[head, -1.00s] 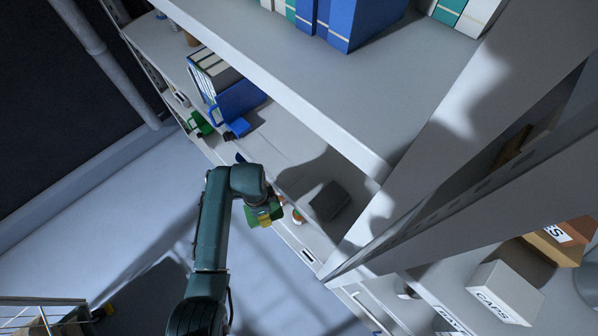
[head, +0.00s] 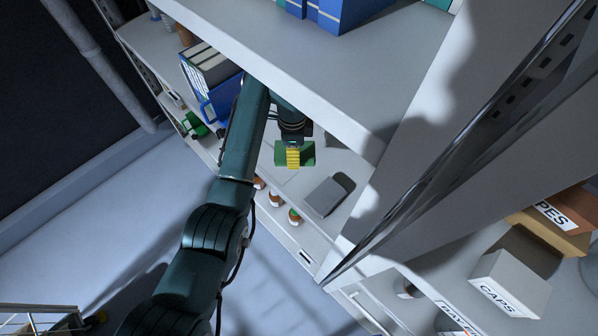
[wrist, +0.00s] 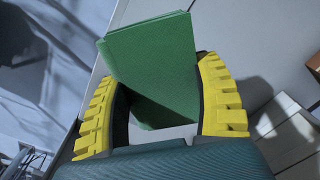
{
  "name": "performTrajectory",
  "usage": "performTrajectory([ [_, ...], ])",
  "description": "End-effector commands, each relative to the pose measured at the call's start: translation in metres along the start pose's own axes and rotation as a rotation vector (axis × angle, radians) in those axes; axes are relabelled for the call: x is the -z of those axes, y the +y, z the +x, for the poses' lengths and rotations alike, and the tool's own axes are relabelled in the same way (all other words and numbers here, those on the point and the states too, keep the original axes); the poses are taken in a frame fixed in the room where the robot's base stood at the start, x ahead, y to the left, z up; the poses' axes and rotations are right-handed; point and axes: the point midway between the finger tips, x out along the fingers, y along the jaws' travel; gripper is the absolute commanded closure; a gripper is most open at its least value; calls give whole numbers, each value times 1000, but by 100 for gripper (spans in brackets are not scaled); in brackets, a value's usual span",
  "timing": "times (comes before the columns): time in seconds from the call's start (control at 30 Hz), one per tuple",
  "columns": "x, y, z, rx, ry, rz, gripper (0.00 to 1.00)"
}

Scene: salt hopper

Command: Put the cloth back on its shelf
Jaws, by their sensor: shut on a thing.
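A green folded cloth (head: 308,154) is held in my gripper (head: 293,158), whose yellow fingers are closed on it. In the wrist view the green cloth (wrist: 155,60) stands up between the two yellow fingers of my gripper (wrist: 162,78). My gripper is over the lower shelf (head: 288,190), below the front edge of the upper shelf. The cloth appears to be above the shelf surface, apart from it. My arm hides part of the shelf to the left.
A dark grey block (head: 329,194) lies on the lower shelf, right of the cloth. Small round jars (head: 294,215) stand along its front edge. A blue file holder (head: 222,100) stands to the left. The upper shelf (head: 290,60) overhangs. A CAPS box (head: 508,282) is at the right.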

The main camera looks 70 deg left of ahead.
Motion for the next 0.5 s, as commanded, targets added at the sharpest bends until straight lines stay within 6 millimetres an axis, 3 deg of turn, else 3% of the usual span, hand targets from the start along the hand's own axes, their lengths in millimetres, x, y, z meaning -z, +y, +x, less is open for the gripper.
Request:
performTrajectory([
  [0.1,-1,2,29,-8,-2,-1,70],
  [0.5,-1,1,86,-2,0,-3,70],
])
